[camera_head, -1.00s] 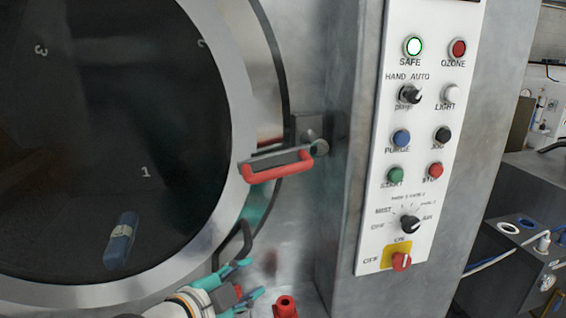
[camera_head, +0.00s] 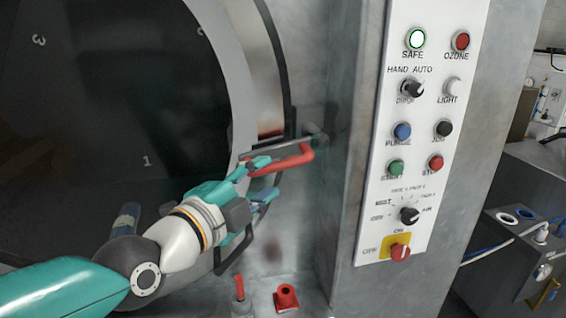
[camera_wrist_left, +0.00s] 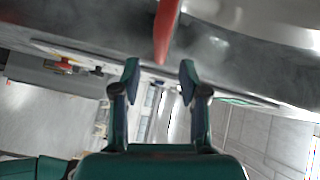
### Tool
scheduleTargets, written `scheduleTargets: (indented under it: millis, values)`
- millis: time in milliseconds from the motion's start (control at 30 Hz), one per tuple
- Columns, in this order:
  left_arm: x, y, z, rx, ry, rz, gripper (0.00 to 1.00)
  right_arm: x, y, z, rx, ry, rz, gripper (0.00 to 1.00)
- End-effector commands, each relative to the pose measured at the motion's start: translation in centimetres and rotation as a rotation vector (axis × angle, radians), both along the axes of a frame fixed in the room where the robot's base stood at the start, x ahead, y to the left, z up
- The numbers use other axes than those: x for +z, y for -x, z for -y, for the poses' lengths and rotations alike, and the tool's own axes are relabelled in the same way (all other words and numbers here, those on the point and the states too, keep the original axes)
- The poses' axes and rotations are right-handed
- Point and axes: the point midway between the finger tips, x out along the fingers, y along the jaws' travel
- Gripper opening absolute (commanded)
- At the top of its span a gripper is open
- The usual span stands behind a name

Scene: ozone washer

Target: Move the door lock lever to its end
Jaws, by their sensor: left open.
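In the left wrist view the red lever (camera_wrist_left: 166,32) lies just beyond the two open fingertips (camera_wrist_left: 159,72), roughly in line with the gap. Whether a finger touches it I cannot tell. My right gripper is not in view.
A control panel (camera_head: 425,130) with buttons and knobs stands right of the lever.

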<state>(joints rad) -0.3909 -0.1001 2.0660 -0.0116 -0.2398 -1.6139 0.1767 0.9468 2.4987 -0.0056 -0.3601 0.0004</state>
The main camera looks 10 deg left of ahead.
Motion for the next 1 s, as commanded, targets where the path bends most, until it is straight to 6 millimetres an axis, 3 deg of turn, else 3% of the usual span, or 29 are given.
scheduleTargets:
  millis: [100,300,767,1000]
  values:
    - [0.1,-2.4,1.1,-0.001,-0.002,-0.002,0.43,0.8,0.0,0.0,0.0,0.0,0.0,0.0]
    - [0.1,-5.1,2.3,0.001,-0.001,-0.001,0.43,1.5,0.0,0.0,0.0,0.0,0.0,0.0]
    - [-0.1,-6.3,2.8,0.001,0.0,0.001,0.43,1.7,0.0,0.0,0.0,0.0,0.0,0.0]
    - [-0.1,-6.2,2.8,0.001,0.0,0.001,0.07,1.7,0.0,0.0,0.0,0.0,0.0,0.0]
